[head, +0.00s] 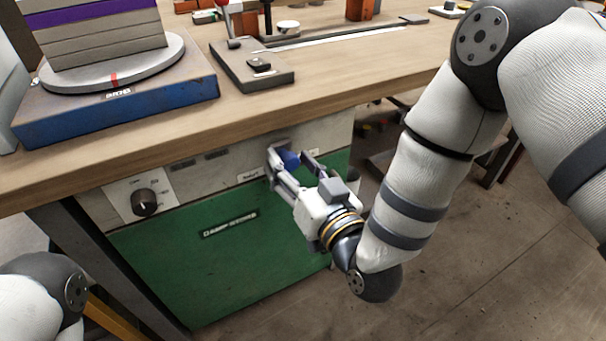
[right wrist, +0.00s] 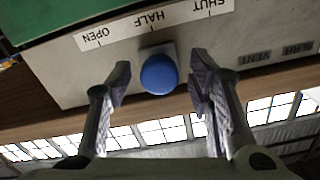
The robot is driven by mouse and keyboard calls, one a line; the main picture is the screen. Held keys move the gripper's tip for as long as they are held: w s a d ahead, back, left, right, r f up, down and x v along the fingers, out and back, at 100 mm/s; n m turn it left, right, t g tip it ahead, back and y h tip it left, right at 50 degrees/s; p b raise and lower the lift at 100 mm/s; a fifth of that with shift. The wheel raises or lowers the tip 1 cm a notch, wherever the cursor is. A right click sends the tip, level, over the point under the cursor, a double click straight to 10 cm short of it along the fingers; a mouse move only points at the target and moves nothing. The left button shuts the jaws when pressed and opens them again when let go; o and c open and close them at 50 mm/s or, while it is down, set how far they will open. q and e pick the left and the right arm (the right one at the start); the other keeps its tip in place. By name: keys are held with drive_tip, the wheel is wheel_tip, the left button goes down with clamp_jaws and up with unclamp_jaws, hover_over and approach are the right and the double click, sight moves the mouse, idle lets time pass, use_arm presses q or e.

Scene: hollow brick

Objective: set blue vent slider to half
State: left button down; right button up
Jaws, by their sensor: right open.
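The blue vent slider knob (head: 290,159) sits on the pale control strip at the front of the bench cabinet. In the right wrist view the round blue knob (right wrist: 158,74) is beside the middle tick of an upside-down label (right wrist: 177,22) reading OPEN, HALF and SHUT. It appears lined up with HALF. My right gripper (head: 292,161) is open at the panel, one finger on each side of the knob. In the right wrist view both fingers stand apart from the knob with visible gaps. My left gripper is out of view.
A black rotary dial (head: 145,202) is on the same strip, left of the slider, above the green cabinet front (head: 240,262). The wooden bench top (head: 330,75) overhangs above. A blue turntable base (head: 120,110) and a grey block (head: 250,72) stand on it.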

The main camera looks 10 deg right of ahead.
drive_tip(key=v, duration=1)
drive_tip(key=shift+s, duration=0.35)
drive_tip(key=shift+d+r, duration=0.1)
